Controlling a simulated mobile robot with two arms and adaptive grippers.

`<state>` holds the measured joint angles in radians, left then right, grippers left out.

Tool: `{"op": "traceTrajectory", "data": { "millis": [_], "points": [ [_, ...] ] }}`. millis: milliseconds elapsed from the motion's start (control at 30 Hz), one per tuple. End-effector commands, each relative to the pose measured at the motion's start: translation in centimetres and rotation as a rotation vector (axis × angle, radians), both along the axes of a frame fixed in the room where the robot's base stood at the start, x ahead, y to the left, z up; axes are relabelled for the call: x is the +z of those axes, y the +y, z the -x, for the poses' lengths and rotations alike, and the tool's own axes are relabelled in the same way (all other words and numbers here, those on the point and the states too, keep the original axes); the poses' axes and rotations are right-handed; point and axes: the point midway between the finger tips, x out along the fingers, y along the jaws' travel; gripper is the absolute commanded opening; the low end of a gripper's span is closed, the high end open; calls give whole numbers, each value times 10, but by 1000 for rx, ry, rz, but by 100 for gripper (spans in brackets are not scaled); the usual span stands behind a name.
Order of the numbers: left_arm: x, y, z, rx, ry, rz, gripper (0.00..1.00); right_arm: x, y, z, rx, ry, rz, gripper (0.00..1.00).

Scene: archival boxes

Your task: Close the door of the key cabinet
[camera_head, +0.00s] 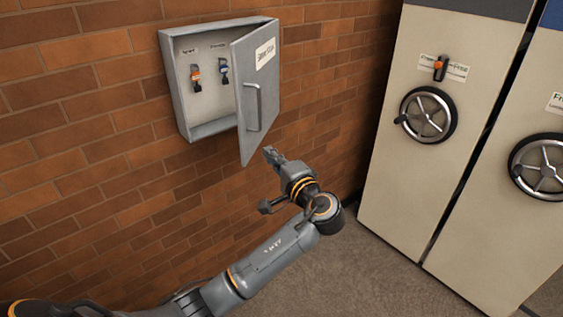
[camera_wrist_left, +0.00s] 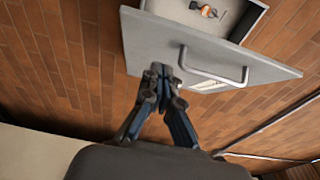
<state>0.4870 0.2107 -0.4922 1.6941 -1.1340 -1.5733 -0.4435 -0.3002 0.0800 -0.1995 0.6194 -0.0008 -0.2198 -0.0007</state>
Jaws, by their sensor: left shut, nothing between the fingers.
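The grey key cabinet (camera_head: 186,128) is mounted on the brick wall in the head view. Its door (camera_head: 257,75) stands partly open, hinged on the right, with a bar handle (camera_head: 253,107) and a white label. Two sets of keys, one with an orange tag (camera_head: 196,74) and one with a blue tag (camera_head: 223,70), hang inside.
Tall cream shelving units with round handwheels (camera_head: 428,114) and (camera_head: 540,166) stand at the right. An orange and black lock (camera_head: 440,67) sits above the first wheel. Brick wall surrounds the cabinet; bare floor (camera_head: 390,285) lies below.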

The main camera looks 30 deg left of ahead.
Motion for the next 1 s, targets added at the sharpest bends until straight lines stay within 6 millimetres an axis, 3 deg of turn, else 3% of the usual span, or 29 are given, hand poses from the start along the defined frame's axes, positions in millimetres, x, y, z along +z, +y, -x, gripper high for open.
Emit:
{"op": "traceTrajectory", "data": {
  "millis": [67, 300, 833, 1000],
  "points": [
    [3, 15, -8, 2, 2, -2, 0, 7, 0, 0, 0, 0, 0, 0],
    [1, 45, 0, -1, 2, -1, 0, 20, 0, 0, -1, -1, 0, 0],
    [-1, 53, 2, -4, 1, 0, 0, 21, 1, -1, -1, -1, -1, 0],
    [-1, 66, 6, -36, 3, -1, 0, 24, 1, 0, -1, -1, -1, 0]
  ]
}}
